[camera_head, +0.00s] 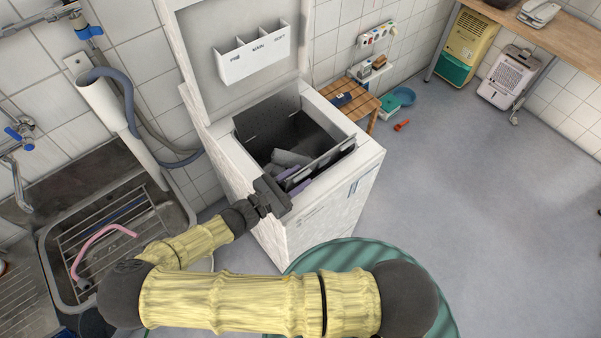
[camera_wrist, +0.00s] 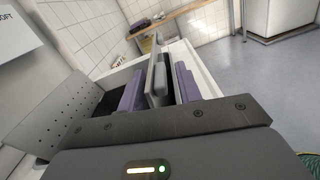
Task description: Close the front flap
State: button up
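The white top-loading washer (camera_head: 330,215) stands with its lid (camera_head: 205,60) raised. Its front flap (camera_head: 322,165) stands up along the front edge of the square opening. In the wrist view, the flap (camera_wrist: 157,76) runs away from me edge-on. My gripper (camera_head: 291,180) is at the left end of this flap. Its two purple-padded fingers (camera_wrist: 158,90) sit apart, one on each side of the flap. A gap shows on the flap's left side; contact on the right cannot be told. A perforated grey back flap (camera_wrist: 50,112) also stands raised.
A detergent drawer (camera_head: 253,55) hangs on the lid's inner side. A metal sink (camera_head: 115,230) with a wire rack lies at left. A wooden stool (camera_head: 352,106) stands behind the washer. A green striped round thing (camera_head: 355,258) is in front. The floor at right is clear.

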jog(key=shift+w+d, duration=0.4)
jog(key=shift+d, duration=0.2)
grip_shut()
